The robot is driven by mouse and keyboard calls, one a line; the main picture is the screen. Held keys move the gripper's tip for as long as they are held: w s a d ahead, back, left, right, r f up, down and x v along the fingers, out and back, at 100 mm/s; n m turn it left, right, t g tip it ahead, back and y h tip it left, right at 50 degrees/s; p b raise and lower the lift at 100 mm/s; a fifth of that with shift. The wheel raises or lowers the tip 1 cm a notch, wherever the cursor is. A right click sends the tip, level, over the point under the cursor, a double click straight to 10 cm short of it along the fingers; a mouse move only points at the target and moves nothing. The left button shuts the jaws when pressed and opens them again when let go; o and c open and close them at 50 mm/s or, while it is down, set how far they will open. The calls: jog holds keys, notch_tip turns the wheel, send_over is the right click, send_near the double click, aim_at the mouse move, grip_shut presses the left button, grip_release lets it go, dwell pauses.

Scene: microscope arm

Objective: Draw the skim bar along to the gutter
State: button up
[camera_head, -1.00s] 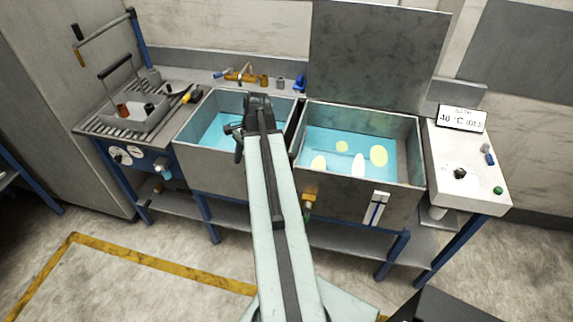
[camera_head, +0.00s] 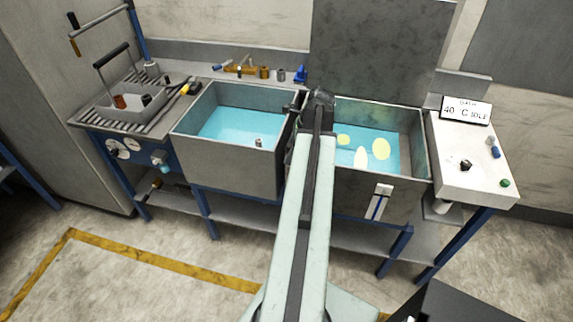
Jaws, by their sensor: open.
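The right tank (camera_head: 418,148) holds blue water with several pale yellow patches, such as the large patch (camera_head: 381,149). A grey-brown strip (camera_head: 407,150) runs along its right inner side; I cannot tell if it is the gutter. I cannot make out the skim bar; my arm covers the left part of this tank. My arm reaches up to the divide between the two tanks. Only a dark bit of my gripper (camera_head: 291,107) shows left of the arm's end, near the left tank's right rim. Its fingertips are hidden and I see nothing held.
The left tank (camera_head: 225,165) holds clear blue water, with a small grey knob (camera_head: 258,142) near its front. A raised dark lid (camera_head: 370,50) stands behind the right tank. A display (camera_head: 466,110) sits on the right counter (camera_head: 465,185). A caddy (camera_head: 130,105) stands on the left drainboard.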

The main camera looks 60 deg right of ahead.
jog(key=shift+b+x, duration=0.5)
jog(key=shift+x, duration=0.7)
jog(key=shift+r, duration=0.1)
grip_shut()
jog(key=shift+s+a, duration=0.1)
